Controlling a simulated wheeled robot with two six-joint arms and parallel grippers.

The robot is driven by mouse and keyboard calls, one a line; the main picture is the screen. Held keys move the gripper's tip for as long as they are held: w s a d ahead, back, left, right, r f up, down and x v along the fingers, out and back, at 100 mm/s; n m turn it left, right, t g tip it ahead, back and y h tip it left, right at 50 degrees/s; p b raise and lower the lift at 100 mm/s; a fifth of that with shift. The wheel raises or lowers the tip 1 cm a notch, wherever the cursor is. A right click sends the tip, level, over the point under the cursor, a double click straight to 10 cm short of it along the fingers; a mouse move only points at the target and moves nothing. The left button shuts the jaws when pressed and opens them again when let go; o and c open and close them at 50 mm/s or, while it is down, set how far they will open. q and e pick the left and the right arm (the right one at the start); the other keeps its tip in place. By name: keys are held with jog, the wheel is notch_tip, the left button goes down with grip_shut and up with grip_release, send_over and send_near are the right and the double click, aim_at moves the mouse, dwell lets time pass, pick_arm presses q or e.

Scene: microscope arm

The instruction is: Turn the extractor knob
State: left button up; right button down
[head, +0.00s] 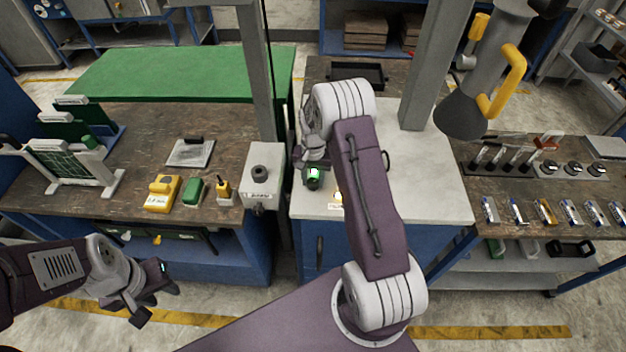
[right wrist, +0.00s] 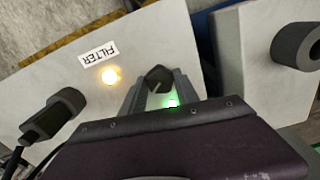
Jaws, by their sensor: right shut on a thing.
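A small dark knob (right wrist: 159,77) stands on a light grey panel (right wrist: 85,60) in the right wrist view. My right gripper (right wrist: 158,88) is shut on this knob, one finger on each side. In the head view my right gripper is mostly hidden behind its own wrist, over the white-topped cabinet (head: 425,180). A green light (right wrist: 171,101) glows beside the fingers. A yellow lamp (right wrist: 109,76) and a "FILTER" label (right wrist: 98,52) are on the same panel. No label for the gripped knob is readable. My left gripper (head: 156,300) is open and empty, low in front of the left bench.
A grey box (head: 262,190) with a dark round top piece stands just left of the cabinet. A black plug-like part (right wrist: 52,114) with a cable sits on the panel. Yellow and green devices (head: 162,193) lie on the left bench. A grey post (head: 425,75) rises behind.

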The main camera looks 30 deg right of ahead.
aim_at(313, 181)
jog(key=n, duration=0.5)
jog(key=shift+w+r+n, duration=0.1)
jog(key=shift+w+n, duration=0.05)
jog(key=shift+n, duration=2.45)
jog(key=c, duration=1.1)
grip_release()
jog(key=shift+c, duration=0.2)
jog(key=shift+o, duration=1.2)
jog(key=shift+b, duration=0.3)
jog(key=shift+r, duration=0.25)
notch_tip(313, 181, up, 8)
jog(key=b, duration=0.2)
jog(key=shift+r, duration=0.25)
